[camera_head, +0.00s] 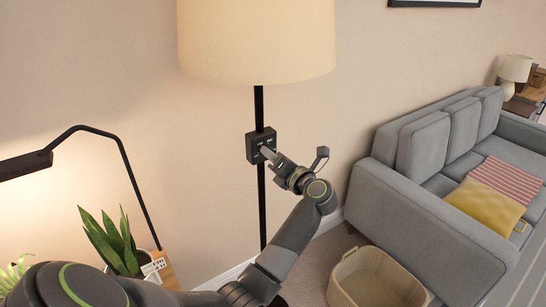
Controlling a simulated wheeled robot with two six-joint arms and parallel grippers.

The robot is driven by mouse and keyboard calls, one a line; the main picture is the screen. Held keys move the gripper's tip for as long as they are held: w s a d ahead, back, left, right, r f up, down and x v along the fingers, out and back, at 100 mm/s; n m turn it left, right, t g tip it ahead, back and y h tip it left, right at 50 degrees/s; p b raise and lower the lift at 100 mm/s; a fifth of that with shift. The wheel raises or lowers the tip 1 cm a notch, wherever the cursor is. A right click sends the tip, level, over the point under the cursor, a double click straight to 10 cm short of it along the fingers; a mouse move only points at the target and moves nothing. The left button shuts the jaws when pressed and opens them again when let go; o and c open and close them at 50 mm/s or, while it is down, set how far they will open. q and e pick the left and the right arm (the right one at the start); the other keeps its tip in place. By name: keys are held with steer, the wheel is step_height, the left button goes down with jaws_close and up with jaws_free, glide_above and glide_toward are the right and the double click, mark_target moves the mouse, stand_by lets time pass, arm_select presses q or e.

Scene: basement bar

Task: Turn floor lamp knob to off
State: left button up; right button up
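The floor lamp has a wide cream shade (257,40) that looks lit, and a thin black pole (262,205). A black control box (254,143) with small white markings sits on the pole below the shade. The tip overlaps the place where the knob would be, so the knob is mostly hidden. I cannot tell whether the fingers are closed on it or only beside it. My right gripper is not in view.
A black arm lamp (85,130) and a potted snake plant (115,243) stand at left. A beige basket (375,279) is on the floor at lower right. A grey sofa (408,222) with a yellow cushion (485,206) fills the right. The wall is close behind the lamp.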

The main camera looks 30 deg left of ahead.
arm_select(q)
steer(key=c, duration=0.5)
steer(key=shift+o, duration=0.2)
steer(key=shift+n+b, duration=6)
steer(key=shift+b, duration=1.25)
steer(key=o, duration=1)
